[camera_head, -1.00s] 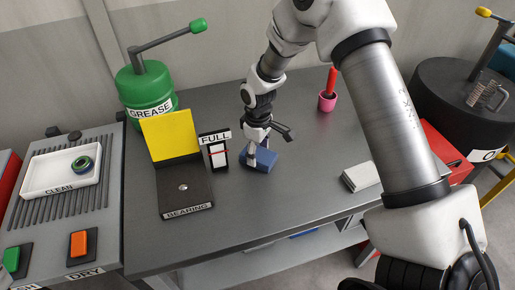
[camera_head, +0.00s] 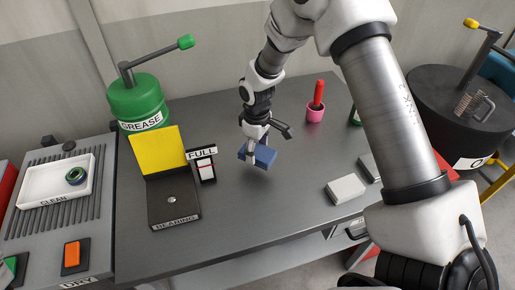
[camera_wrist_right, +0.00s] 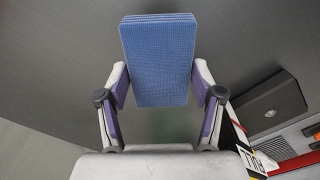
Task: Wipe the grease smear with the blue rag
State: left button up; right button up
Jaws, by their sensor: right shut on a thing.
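The blue rag (camera_head: 263,156) is a folded block, held tilted in my right gripper (camera_head: 254,148) over the middle of the grey table. In the right wrist view the rag (camera_wrist_right: 158,50) sits between both fingers of the gripper (camera_wrist_right: 160,85), which touch its sides. In the head view it looks slightly above the table, but the gap is hard to judge. A faint greenish patch (camera_wrist_right: 174,128) shows on the surface beyond the rag's lower end in the wrist view; I cannot tell if it is the grease smear. My left gripper is out of view.
A bearing stand (camera_head: 172,203) with a yellow plate (camera_head: 160,150) and a FULL gauge (camera_head: 205,165) stand left of the rag. A green grease pot (camera_head: 138,103) is behind them. A pink cup (camera_head: 315,113) and a pale block (camera_head: 345,189) stand to the right. The front middle table is clear.

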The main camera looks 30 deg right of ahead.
notch_tip(320, 180, up, 2)
jog(key=shift+d+p, duration=0.15)
jog(key=shift+p, duration=0.45)
jog(key=shift+r, duration=0.35)
